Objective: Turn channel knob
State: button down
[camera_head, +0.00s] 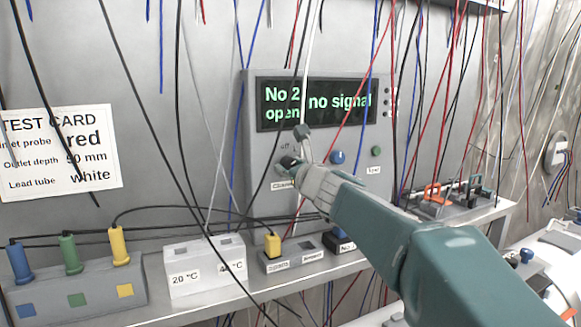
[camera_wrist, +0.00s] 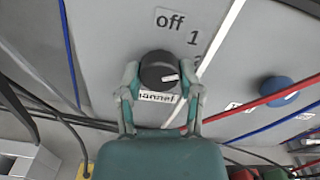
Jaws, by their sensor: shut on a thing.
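The black channel knob (camera_wrist: 157,68) sits on the grey instrument panel (camera_head: 262,205), with a white pointer mark on its face directed to the right in the wrist view. Labels "off" (camera_wrist: 170,20) and "1" stand above it, and a "Channel" label lies below, partly covered. My gripper (camera_wrist: 161,76) has one finger on each side of the knob and is shut on it. In the head view my gripper (camera_head: 296,150) hides part of the knob (camera_head: 287,162). The display (camera_head: 315,103) reads "No 2 open" and "no signal".
A blue knob (camera_head: 338,157) and green button (camera_head: 376,151) are right of my gripper. Many thin wires hang in front of the panel, including a white one (camera_wrist: 218,40) close to the knob. Coloured probes (camera_head: 68,250) and a white block (camera_head: 204,270) stand on the shelf below.

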jog(key=shift+a+m, duration=0.1)
jog(key=shift+m, duration=1.4)
jog(key=shift+c, duration=1.3)
grip_release()
jog(key=v, duration=1.1)
jog(key=shift+s, duration=0.4)
